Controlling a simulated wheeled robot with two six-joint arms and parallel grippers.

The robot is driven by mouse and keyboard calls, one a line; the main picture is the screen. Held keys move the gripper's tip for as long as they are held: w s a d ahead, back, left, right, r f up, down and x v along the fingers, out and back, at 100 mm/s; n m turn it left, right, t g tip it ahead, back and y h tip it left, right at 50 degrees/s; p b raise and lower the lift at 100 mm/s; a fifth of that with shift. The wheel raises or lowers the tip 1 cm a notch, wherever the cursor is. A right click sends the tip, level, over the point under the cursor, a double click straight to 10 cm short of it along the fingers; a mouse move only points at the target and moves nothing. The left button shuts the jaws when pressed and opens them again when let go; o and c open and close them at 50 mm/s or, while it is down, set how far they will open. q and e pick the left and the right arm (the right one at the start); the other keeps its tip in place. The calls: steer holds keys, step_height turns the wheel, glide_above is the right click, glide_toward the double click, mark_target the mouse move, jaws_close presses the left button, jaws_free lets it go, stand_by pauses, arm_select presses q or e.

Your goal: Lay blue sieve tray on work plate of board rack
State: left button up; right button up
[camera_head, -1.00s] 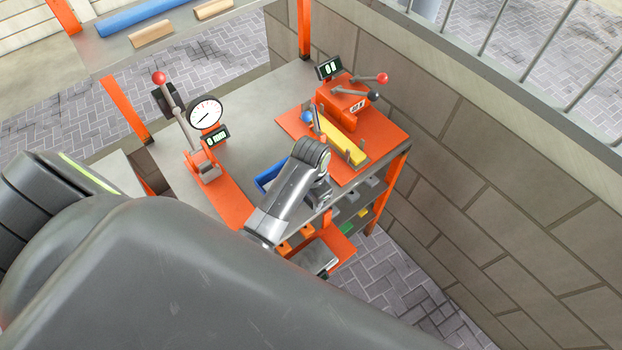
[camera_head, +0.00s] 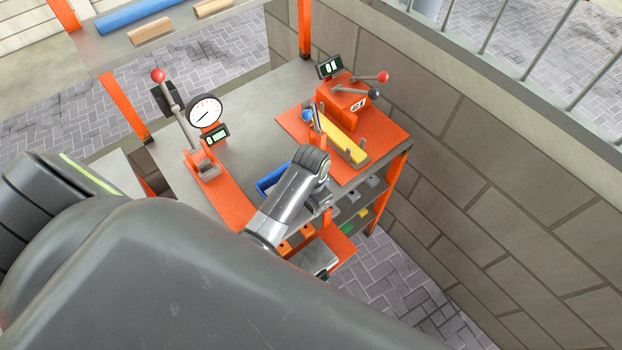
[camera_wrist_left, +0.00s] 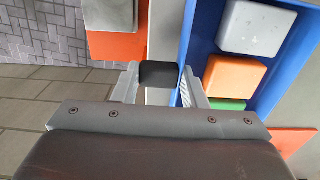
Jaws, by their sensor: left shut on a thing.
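The blue sieve tray (camera_head: 272,180) shows in part behind my left arm in the head view, over the front of the grey work plate (camera_head: 250,115). In the left wrist view the tray (camera_wrist_left: 190,45) is on the right, with grey, orange and green blocks inside its outline. My left gripper (camera_wrist_left: 160,85) has a finger on each side of a black, grip-like piece (camera_wrist_left: 158,74) beside the tray wall. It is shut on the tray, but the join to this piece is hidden. In the head view my arm hides the fingers. My right gripper is not in view.
A dial press (camera_head: 206,112) with a red-knobbed lever stands left on the plate. An orange base at the right carries a yellow board (camera_head: 342,138) and a red lever device (camera_head: 345,100). The plate between them is clear. A block wall (camera_head: 480,160) borders the right.

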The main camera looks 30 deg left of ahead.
arm_select(q)
steer(key=shift+f, duration=0.45)
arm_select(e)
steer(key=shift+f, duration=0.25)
arm_select(q)
steer(key=o, duration=1.2)
steer(key=shift+r, duration=0.1)
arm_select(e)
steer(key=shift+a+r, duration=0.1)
